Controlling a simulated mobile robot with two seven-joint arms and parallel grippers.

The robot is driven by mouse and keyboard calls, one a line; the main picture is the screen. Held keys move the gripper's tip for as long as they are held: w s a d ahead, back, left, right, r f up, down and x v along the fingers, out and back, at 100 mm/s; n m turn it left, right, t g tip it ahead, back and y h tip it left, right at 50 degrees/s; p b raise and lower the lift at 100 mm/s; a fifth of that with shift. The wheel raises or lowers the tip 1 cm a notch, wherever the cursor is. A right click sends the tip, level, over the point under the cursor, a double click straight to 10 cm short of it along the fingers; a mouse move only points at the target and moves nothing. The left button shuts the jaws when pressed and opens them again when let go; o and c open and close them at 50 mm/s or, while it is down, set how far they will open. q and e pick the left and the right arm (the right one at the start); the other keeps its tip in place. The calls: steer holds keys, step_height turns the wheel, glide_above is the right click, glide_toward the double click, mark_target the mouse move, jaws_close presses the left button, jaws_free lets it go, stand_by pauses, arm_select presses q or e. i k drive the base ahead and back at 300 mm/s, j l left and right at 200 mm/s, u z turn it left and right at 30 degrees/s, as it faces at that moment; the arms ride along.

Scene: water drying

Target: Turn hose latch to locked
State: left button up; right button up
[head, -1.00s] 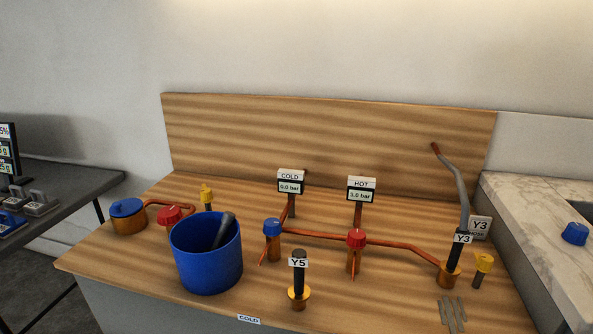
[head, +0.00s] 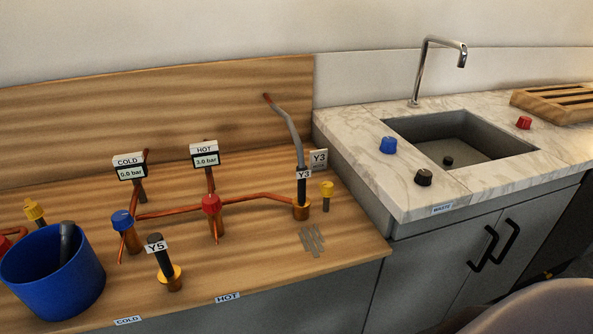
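A grey hose (head: 287,130) with a copper-coloured end rises from a black connector (head: 301,190) labelled Y3, set in a brass fitting (head: 301,212) on the wooden bench. A small yellow knob (head: 327,188) on a dark post stands just right of this fitting. It may be the hose latch; no word on it says so, and I cannot tell its setting. A second yellow knob (head: 34,210) stands at the far left, behind the blue bucket. Neither of my grippers is in view.
A blue bucket (head: 55,285), a black Y5 plug (head: 160,258), a blue valve (head: 122,220), a red valve (head: 211,204) and copper pipes occupy the bench. A grey slatted patch (head: 312,240) lies before Y3. A marble counter (head: 400,190) with a sink adjoins at right.

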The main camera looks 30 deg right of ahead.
mark_target(327, 187)
steer(key=l+z, duration=0.1)
steer(key=z, duration=0.85)
